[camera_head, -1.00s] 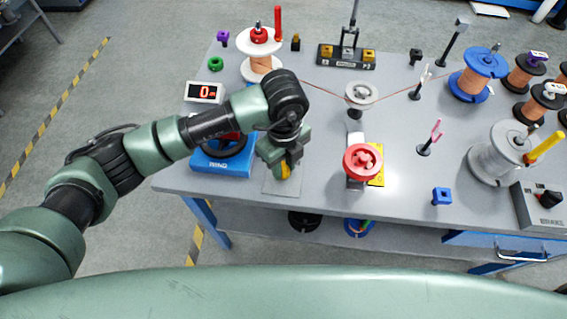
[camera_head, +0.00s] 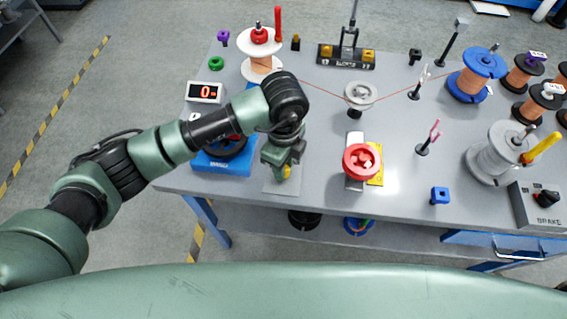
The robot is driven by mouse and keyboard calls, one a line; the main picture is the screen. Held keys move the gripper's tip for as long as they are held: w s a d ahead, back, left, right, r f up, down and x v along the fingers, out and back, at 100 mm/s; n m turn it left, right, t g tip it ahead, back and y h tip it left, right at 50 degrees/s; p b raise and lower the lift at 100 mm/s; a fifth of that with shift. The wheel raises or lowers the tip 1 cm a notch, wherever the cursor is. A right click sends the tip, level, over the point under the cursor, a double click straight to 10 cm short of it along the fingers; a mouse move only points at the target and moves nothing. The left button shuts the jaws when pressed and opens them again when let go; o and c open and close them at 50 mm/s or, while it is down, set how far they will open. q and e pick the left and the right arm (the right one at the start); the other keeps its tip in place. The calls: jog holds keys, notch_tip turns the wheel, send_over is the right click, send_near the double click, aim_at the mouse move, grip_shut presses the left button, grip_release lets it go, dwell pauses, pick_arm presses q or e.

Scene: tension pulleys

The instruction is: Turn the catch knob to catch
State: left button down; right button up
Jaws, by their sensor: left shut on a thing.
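My left gripper (camera_head: 284,167) points down over a small grey plate (camera_head: 283,187) at the table's front edge. It is shut on a yellow knob (camera_head: 287,172), which is mostly hidden by the jaws. I take it to be the catch knob; no label on it can be read. My right gripper is not in view.
A blue-based winder (camera_head: 225,167) stands close left of my gripper, partly behind my arm. To the right is a red knob (camera_head: 358,161) beside a yellow plate (camera_head: 376,178). A copper wire (camera_head: 400,98) runs over the grey pulley (camera_head: 361,93).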

pick_arm(q)
jog(key=c, duration=1.1)
grip_release()
jog(key=shift+r, duration=0.15)
notch_tip(320, 180, up, 8)
jog(key=shift+f, duration=0.2)
jog(key=shift+s, duration=0.1)
